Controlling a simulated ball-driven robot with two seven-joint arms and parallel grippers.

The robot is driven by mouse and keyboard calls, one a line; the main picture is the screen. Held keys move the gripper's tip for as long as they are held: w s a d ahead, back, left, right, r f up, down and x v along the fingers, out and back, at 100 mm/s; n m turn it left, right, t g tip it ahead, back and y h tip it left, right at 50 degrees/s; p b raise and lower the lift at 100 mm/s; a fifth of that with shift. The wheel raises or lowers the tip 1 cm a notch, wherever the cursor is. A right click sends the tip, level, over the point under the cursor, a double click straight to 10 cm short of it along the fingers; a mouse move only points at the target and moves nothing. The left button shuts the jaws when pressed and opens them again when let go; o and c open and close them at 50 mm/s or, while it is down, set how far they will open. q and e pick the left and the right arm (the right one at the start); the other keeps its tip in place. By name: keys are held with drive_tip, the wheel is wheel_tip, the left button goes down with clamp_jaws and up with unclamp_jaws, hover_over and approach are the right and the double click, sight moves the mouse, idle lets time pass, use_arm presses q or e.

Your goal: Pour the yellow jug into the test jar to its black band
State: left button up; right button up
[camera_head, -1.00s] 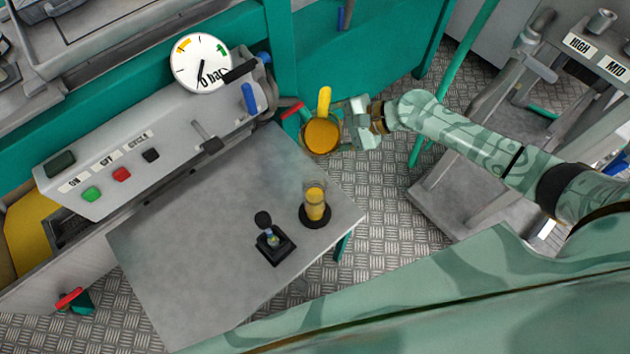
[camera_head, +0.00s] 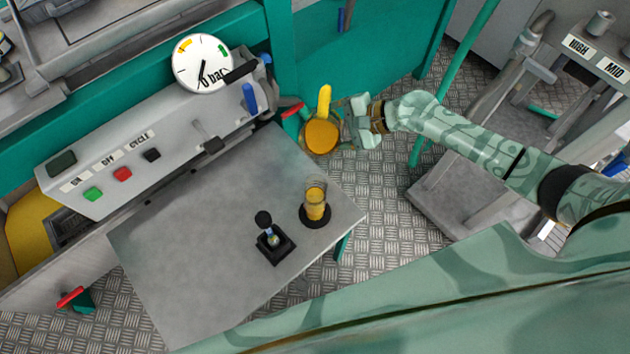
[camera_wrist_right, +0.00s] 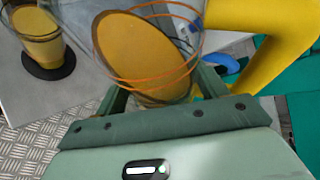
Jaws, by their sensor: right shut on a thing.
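The yellow jug (camera_head: 321,137) is a clear vessel with a yellow handle and amber liquid inside. My right gripper (camera_head: 346,136) is shut on its right side and holds it beyond the table's far right edge. In the right wrist view the jug (camera_wrist_right: 145,55) sits between the fingers, its liquid surface below the rim. The test jar (camera_head: 315,203) stands upright on a black round base near the table's right corner, with yellow liquid in it. It also shows in the right wrist view (camera_wrist_right: 38,32), apart from the jug. My left gripper is out of view.
A black stand with a dark knob (camera_head: 275,245) is left of the jar on the grey table (camera_head: 190,270). The press panel (camera_head: 140,150) with buttons, a gauge (camera_head: 203,63) and a blue-handled lever (camera_head: 249,98) lies behind. The table's left part is clear.

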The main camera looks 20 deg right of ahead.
sight(329, 140)
use_arm(q)
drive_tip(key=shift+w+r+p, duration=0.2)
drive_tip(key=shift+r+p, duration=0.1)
drive_tip(key=shift+p, duration=0.05)
use_arm(e)
drive_tip(key=shift+w+r+n+t+h, duration=0.1)
drive_tip(key=shift+r+n+t+h, duration=0.25)
drive_tip(key=shift+r, duration=0.5)
idle(1.4)
